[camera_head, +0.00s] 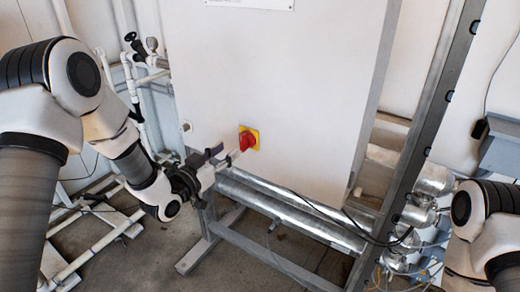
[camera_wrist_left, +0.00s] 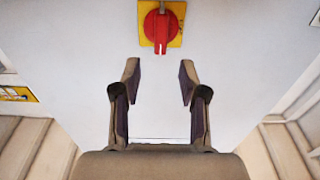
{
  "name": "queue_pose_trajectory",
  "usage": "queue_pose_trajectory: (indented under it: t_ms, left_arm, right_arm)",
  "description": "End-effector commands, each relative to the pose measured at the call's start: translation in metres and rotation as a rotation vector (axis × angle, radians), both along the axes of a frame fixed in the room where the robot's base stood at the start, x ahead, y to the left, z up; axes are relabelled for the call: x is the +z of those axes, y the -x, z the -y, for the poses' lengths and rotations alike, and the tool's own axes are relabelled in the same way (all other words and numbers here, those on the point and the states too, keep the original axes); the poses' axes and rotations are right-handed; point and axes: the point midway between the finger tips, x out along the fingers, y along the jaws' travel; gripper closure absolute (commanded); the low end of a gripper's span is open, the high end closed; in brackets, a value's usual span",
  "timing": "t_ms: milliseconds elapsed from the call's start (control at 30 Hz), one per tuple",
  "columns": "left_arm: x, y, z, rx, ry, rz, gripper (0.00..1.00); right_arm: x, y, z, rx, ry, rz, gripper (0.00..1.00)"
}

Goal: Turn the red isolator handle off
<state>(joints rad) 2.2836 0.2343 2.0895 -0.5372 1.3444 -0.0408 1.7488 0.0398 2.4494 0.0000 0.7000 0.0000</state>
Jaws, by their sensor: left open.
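The red isolator handle (camera_head: 246,141) sits on a yellow square plate (camera_head: 256,134) low on the front of a white cabinet (camera_head: 275,70). In the left wrist view the handle (camera_wrist_left: 161,30) is at the top centre, with its grip bar pointing down over the yellow plate (camera_wrist_left: 178,12). My left gripper (camera_head: 225,155) is open and empty, just left of and below the handle in the head view. In the left wrist view its two fingers (camera_wrist_left: 160,78) are spread below the handle, and I see no contact. My right gripper is out of view; only part of that arm shows.
Metal pipes (camera_head: 290,210) and a grey frame (camera_head: 265,249) run below the cabinet. White pipes with a black valve knob (camera_head: 130,37) stand at the left. A grey upright post (camera_head: 432,130) and silver fittings (camera_head: 420,200) are at the right. The cabinet front around the handle is clear.

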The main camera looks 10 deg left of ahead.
Motion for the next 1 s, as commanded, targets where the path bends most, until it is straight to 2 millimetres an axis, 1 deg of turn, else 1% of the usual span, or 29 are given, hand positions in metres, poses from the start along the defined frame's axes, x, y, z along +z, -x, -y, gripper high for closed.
queue_pose_trajectory:
  t_ms: [100, 300, 400, 500, 700, 733, 767, 800, 833, 867, 1000]
  left_arm:
    - [0.004, -0.013, 0.006, -0.002, -0.004, 0.001, 0.57]
    - [0.004, -0.050, 0.020, -0.002, -0.004, -0.002, 0.57]
    - [0.003, -0.064, 0.024, -0.001, -0.003, -0.003, 0.57]
    - [0.002, -0.070, 0.026, 0.001, -0.001, -0.004, 0.57]
    - [0.000, -0.071, 0.027, 0.001, 0.000, -0.005, 0.57]
    - [0.000, -0.071, 0.027, 0.001, 0.000, -0.006, 0.61]
    - [0.000, -0.071, 0.027, 0.001, 0.000, -0.006, 0.71]
    - [0.000, -0.071, 0.026, 0.001, -0.001, -0.006, 0.86]
    - [0.000, -0.071, 0.026, 0.001, -0.001, -0.006, 0.96]
    - [0.000, -0.071, 0.026, 0.001, -0.001, -0.006, 1.00]
    - [0.001, -0.071, 0.026, 0.001, -0.001, -0.006, 1.00]
  right_arm:
    - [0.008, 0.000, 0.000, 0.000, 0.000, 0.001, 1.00]
    - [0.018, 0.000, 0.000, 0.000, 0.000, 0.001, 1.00]
    - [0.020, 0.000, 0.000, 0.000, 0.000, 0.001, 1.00]
    - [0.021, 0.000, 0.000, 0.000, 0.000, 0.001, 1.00]
    - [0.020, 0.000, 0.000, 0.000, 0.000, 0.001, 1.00]
    - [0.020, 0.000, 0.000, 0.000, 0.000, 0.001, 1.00]
    - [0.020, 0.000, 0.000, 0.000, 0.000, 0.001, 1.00]
    - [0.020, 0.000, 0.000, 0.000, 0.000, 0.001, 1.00]
    - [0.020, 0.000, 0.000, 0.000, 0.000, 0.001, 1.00]
    - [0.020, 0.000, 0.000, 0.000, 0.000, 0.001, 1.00]
    - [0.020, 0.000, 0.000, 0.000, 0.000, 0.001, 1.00]
